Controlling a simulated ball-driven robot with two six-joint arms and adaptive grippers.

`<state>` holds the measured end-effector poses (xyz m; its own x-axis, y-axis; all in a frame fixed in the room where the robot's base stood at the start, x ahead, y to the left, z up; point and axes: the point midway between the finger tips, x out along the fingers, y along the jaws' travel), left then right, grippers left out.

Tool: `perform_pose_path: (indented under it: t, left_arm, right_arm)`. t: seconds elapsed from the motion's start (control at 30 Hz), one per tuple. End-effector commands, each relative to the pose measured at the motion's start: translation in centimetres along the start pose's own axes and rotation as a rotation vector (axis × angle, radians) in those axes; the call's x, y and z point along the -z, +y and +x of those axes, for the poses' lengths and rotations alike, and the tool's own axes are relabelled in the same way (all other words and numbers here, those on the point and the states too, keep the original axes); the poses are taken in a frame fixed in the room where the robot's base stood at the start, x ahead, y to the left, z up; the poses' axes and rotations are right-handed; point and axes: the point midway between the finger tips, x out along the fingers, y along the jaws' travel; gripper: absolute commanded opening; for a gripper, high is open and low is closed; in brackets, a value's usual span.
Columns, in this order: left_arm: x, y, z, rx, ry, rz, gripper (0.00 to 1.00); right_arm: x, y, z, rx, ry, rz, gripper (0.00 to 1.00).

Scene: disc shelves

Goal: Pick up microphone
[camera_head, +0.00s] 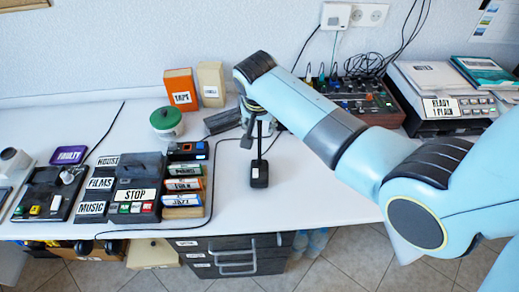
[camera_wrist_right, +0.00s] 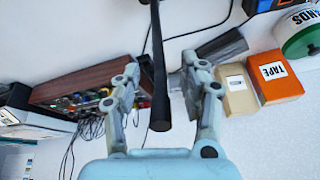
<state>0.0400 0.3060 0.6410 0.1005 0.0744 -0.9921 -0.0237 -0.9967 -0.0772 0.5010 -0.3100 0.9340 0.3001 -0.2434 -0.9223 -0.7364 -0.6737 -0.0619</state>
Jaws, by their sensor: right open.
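The microphone (camera_head: 260,172) is black, with a small block-like base on the white table and a thin stem rising from it. My right gripper (camera_head: 256,118) is above the base, around the upper stem. In the right wrist view, the microphone's dark stem (camera_wrist_right: 158,85) runs between the two spread fingers of my right gripper (camera_wrist_right: 161,68). The gripper is open, with gaps visible on both sides of the stem. My left gripper is out of view.
A button console (camera_head: 133,194) and a stack of labelled cassettes (camera_head: 184,184) lie left of the microphone. A green-and-white pot (camera_head: 166,122), an orange box (camera_head: 181,90) and a beige box (camera_head: 211,84) stand behind. A wood-sided mixer (camera_head: 365,98) is at back right.

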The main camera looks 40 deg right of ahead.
Motion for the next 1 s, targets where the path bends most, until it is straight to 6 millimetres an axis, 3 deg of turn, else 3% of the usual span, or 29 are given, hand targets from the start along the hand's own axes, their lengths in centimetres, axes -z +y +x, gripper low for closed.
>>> perform_pose_path:
  t: [0.3,0.63,1.0]
  left_arm:
    - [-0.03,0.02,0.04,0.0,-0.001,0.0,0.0]
    - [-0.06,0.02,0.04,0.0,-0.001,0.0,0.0]
    - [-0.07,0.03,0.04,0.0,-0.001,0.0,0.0]
  right_arm:
    - [-0.01,-0.01,0.77,0.001,0.0,0.0,0.43]
    - [-0.04,0.0,0.75,0.001,0.0,0.0,0.0]
    - [0.02,-0.04,0.7,0.002,0.001,0.0,0.0]
